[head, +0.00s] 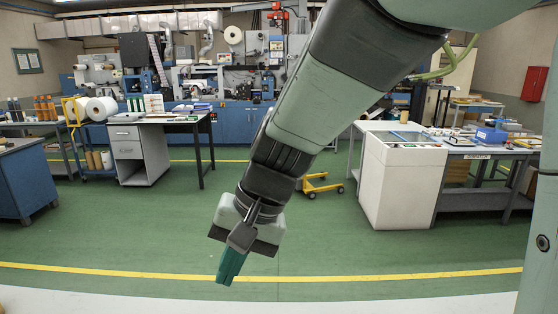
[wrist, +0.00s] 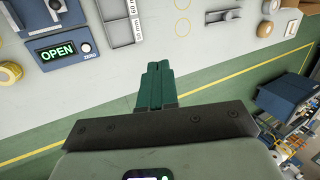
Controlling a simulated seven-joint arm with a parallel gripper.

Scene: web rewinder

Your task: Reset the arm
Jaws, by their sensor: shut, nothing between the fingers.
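My gripper (head: 231,268) hangs at the end of my arm in the middle of the head view, pointing down over the green floor. Its green fingers are together with nothing between them. In the wrist view the gripper (wrist: 158,75) shows the same closed fingers. They point toward a pale panel (wrist: 215,55) that carries a display reading OPEN (wrist: 57,52). I cannot tell how far the fingertips are from that panel.
A white cabinet (head: 400,185) stands to the right, beside a workbench (head: 485,150). A desk with drawers (head: 140,150) and a blue cabinet (head: 25,185) stand to the left. A yellow trolley base (head: 318,184) sits behind my arm. Green floor (head: 120,225) around the gripper is clear.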

